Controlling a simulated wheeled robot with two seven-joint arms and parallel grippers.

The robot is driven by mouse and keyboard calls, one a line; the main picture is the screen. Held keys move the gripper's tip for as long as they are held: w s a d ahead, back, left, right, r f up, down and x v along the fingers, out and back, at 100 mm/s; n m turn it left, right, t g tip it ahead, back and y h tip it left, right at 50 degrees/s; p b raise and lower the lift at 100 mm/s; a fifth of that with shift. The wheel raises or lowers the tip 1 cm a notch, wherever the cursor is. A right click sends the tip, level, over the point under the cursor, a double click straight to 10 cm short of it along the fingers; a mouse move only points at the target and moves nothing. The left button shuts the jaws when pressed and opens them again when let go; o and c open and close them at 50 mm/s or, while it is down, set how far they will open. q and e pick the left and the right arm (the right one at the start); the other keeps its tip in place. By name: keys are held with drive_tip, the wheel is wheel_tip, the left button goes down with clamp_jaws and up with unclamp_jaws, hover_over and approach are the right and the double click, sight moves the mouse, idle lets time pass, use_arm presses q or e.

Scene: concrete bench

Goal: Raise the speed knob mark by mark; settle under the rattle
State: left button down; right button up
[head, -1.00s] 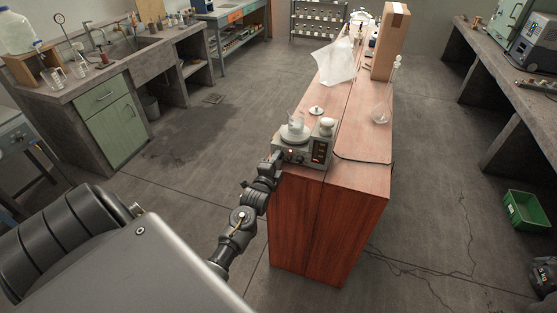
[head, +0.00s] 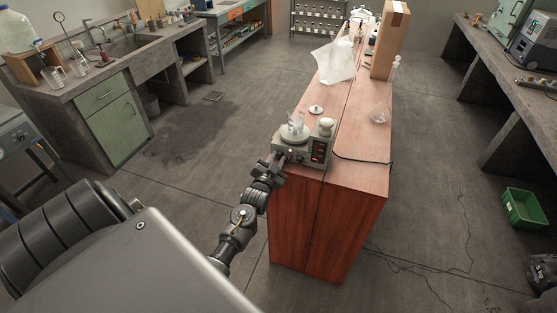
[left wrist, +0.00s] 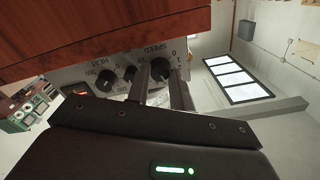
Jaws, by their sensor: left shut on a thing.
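The hotplate stirrer (head: 290,155) stands at the near end of the wooden bench, its control panel facing me. A glass beaker (head: 294,128) stands on its round top plate. The panel shows in the left wrist view with its SPEED and HEAT lettering. The speed knob (left wrist: 160,69) is dark, with numbers around it. My left gripper (head: 277,157) is at the left of the panel; in the left wrist view its fingers (left wrist: 160,88) are shut on the speed knob, one on either side. The beaker's contents are too small to read. My right gripper is not in view.
A black cable (head: 362,159) crosses the bench.

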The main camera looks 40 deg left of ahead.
use_arm(q)
drive_tip(key=n, duration=0.5)
drive_tip(key=shift+w+r+n+p, duration=0.1)
drive_tip(key=shift+r+n+p, duration=0.1)
drive_tip(key=shift+n+p, duration=0.1)
drive_tip(key=n, duration=0.5)
drive_tip(key=shift+p, duration=0.3)
drive_tip(key=n, duration=0.5)
drive_tip(key=shift+n+p, duration=0.4)
drive_tip(key=shift+d+n+p, duration=0.1)
drive_tip(key=shift+n+p, duration=0.3)
drive_tip(key=shift+n, duration=1.8)
drive_tip(key=c, duration=1.5)
unclamp_jaws()
drive_tip(key=shift+w, duration=0.1)
drive_tip(key=shift+o, duration=1.3)
drive_tip(key=shift+f, duration=0.15)
